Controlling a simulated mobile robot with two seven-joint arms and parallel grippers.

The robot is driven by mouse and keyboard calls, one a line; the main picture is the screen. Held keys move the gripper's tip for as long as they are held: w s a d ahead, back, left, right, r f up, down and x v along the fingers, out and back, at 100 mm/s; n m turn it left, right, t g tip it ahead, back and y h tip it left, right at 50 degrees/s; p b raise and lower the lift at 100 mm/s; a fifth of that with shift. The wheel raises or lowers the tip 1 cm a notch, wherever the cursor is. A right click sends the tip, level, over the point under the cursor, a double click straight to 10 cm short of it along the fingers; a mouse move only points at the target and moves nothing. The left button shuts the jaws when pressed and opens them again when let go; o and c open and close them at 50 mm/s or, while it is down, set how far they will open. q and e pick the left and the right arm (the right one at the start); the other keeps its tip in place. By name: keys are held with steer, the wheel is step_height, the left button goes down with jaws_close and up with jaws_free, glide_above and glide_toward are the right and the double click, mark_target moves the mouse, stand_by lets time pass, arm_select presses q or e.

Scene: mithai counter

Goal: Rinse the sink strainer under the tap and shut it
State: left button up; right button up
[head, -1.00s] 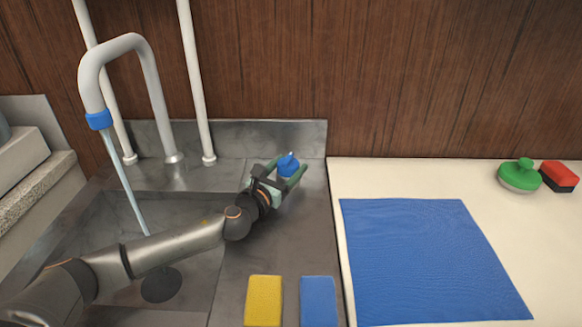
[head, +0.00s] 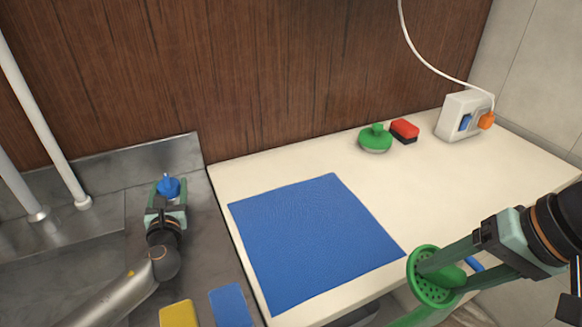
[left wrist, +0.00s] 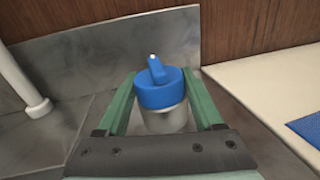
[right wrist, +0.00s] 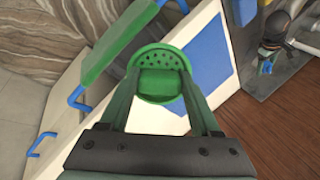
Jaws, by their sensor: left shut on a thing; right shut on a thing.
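The sink strainer (head: 421,289) is a green, round, perforated disc with a raised grip. My right gripper (head: 452,274) is shut on it and holds it up near the counter's front edge; the strainer also shows in the right wrist view (right wrist: 160,60). My left gripper (head: 168,194) is shut on the tap knob (head: 168,186), which has a blue cap with a small lever on a grey metal body. The knob shows clearly between the fingers in the left wrist view (left wrist: 160,92). The spout and its water are outside the present views.
A blue cloth (head: 310,235) lies on the white counter (head: 440,190). Behind it are a green round scrubber (head: 375,141), a red-and-black brush (head: 405,130) and a socket box (head: 458,118). Yellow (head: 178,314) and blue (head: 230,306) sponges lie beside the sink.

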arm_select(q)
steer(key=o, duration=1.4)
steer(key=shift+c, duration=0.2)
